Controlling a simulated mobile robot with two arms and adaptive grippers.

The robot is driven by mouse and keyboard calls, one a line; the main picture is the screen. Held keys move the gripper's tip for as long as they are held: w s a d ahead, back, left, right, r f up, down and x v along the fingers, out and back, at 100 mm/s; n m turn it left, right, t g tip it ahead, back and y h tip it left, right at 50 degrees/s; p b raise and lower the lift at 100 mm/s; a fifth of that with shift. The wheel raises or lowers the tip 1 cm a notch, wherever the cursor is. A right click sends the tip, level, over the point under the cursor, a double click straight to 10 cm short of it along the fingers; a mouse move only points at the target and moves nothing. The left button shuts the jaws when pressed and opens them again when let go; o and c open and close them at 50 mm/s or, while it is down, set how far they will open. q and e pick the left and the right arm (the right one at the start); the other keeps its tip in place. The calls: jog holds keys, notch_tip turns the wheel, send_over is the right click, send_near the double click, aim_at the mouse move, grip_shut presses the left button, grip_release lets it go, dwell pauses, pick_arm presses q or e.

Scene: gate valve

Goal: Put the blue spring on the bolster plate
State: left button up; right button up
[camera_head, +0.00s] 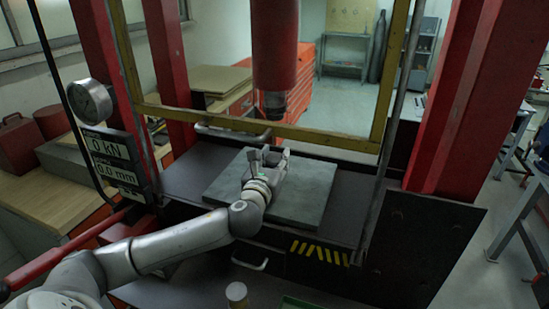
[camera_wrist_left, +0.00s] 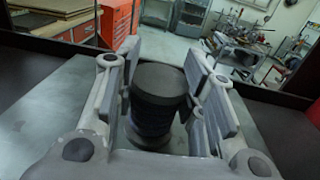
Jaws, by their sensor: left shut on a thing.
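The bolster plate (camera_head: 312,190) is a grey square slab on the dark press bed, under the red ram. My left gripper (camera_head: 268,158) is low over the middle of the plate. In the left wrist view my left gripper (camera_wrist_left: 160,95) has its fingers on both sides of the blue spring (camera_wrist_left: 153,119), shut on it. The spring stands upright, with a dark flat round top and dark blue coils below. In the head view the gripper mostly hides the spring. My right gripper is not in view.
The red ram (camera_head: 275,50) hangs directly above the gripper. Red columns (camera_head: 470,95) and a yellow guard frame (camera_head: 330,137) surround the bed. A gauge (camera_head: 89,101) and a display (camera_head: 112,160) are at the left. A small pale-topped cylinder (camera_head: 236,292) stands in front.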

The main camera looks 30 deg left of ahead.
pick_arm(q)
jog(key=o, duration=1.3)
jog(key=shift+f, duration=0.1)
jog(key=shift+c, duration=0.2)
jog(key=shift+s+d, duration=0.1)
jog(key=shift+s, duration=0.05)
jog(key=b+v, duration=0.3)
jog(key=v, duration=0.7)
jog(key=shift+s+d, duration=0.1)
jog(key=shift+s, duration=0.2)
jog(key=shift+s+d, duration=0.15)
jog(key=shift+s, duration=0.4)
